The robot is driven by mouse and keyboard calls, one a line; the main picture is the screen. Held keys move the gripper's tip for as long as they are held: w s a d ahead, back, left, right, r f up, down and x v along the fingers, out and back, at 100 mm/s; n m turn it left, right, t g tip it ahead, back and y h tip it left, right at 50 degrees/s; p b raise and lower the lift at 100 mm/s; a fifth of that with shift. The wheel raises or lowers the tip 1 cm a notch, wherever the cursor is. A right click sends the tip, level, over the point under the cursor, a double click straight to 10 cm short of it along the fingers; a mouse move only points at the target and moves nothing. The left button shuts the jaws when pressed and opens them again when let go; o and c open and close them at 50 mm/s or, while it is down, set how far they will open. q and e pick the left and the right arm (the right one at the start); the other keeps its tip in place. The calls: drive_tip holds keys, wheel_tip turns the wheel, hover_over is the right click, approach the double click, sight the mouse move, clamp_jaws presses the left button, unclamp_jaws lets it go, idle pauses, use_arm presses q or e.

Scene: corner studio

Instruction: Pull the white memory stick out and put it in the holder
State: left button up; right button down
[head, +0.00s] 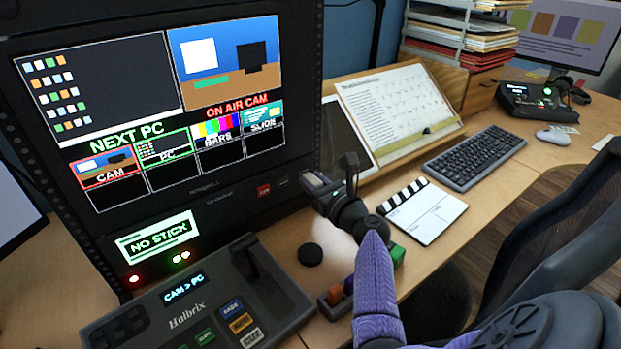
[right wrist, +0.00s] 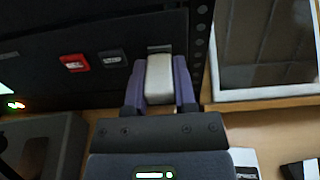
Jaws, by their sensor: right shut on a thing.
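The white memory stick (right wrist: 158,80) is between the fingers of my right gripper (right wrist: 159,88), which is shut on it. In the head view, the stick (head: 313,181) shows at the tip of my right gripper (head: 322,188), by the lower right of the monitor rack. A slot (right wrist: 160,48) shows just beyond the stick's far end; the small display reads "NO STICK". The holder (head: 333,312) is a dark block on the desk with coloured sticks, orange and purple ones at its near end. My arm hides part of it. My left gripper is not in view.
A switcher panel (head: 205,310) stands left of the holder. A round black puck (head: 310,254) lies on the desk between rack and holder. A clapperboard (head: 425,212) and keyboard (head: 475,157) lie to the right. A red piece (right wrist: 75,62) is on the rack face.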

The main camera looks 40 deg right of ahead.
sight(320, 187)
drive_tip(key=shift+s, duration=0.35)
drive_tip(key=shift+s+p, duration=0.3)
drive_tip(key=shift+s, duration=0.05)
drive_tip(key=s, duration=0.1)
drive_tip(key=s+p, duration=0.1)
drive_tip(key=s, duration=0.1)
drive_tip(key=shift+s+a+p, duration=0.25)
drive_tip(key=shift+s+p, duration=0.05)
drive_tip(key=shift+s, duration=0.05)
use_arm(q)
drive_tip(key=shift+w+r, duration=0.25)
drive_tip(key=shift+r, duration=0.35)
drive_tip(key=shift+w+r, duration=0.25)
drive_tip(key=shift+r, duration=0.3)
use_arm(e)
drive_tip(key=shift+s, duration=0.15)
